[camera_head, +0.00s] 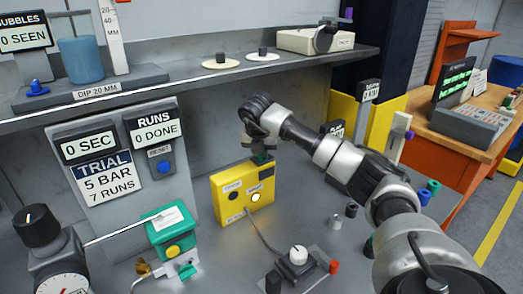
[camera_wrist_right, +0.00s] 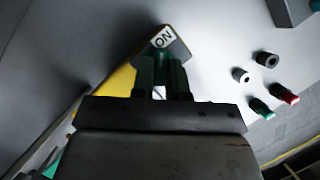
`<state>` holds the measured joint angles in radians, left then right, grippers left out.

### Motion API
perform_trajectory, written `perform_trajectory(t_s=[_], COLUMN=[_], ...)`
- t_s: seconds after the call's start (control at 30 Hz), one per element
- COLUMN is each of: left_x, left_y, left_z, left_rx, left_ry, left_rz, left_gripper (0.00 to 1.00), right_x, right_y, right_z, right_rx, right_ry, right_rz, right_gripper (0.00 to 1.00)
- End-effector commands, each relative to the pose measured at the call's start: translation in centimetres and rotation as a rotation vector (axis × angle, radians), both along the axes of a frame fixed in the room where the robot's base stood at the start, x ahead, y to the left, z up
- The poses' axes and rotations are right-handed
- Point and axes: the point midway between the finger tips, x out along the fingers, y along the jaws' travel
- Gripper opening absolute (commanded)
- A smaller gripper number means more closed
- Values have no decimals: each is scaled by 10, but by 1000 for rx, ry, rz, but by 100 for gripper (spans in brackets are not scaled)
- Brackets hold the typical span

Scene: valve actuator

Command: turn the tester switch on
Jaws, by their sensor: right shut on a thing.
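The yellow tester box (camera_head: 243,205) stands on the grey bench in the middle of the head view. My right gripper (camera_head: 262,158) reaches down from above onto the box's top. In the right wrist view the green fingers of my right gripper (camera_wrist_right: 162,72) are close together over the yellow box (camera_wrist_right: 120,80), beside a white ON label (camera_wrist_right: 163,39). They are shut on the tester switch, which is mostly hidden between them, so its position cannot be told. My left gripper is not in view.
A shelf (camera_head: 200,82) runs above and behind the box. A green box (camera_head: 170,230) and a gauge (camera_head: 62,284) stand at left. A knob unit (camera_head: 297,262) sits in front, with a cable to the tester. Small loose cylinders (camera_head: 335,221) lie at right.

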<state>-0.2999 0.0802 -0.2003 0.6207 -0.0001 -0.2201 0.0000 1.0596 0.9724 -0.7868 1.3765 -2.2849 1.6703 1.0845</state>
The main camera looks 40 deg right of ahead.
Motion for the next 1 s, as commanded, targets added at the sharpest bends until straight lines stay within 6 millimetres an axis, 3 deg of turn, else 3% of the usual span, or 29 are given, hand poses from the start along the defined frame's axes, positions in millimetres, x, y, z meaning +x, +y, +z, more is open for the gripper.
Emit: perform_trajectory(t_s=[0.03, 0.07, 0.2, 0.57, 1.0], left_x=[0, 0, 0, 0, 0], left_y=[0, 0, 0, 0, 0], left_z=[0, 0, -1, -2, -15], left_rx=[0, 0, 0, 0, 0], left_ry=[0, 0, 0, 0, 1], left_rz=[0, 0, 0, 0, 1], left_gripper=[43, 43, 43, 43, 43], right_x=[-1, -1, -1, -1, -20], right_y=[1, 1, 1, 2, 27], right_z=[-5, -5, -4, 3, 80], right_rx=[3, 3, 2, 2, 1], right_ry=[11, 11, 10, 1, 0], right_rz=[-2, -2, -2, 0, 0], right_gripper=[0, 17, 39, 39, 39])
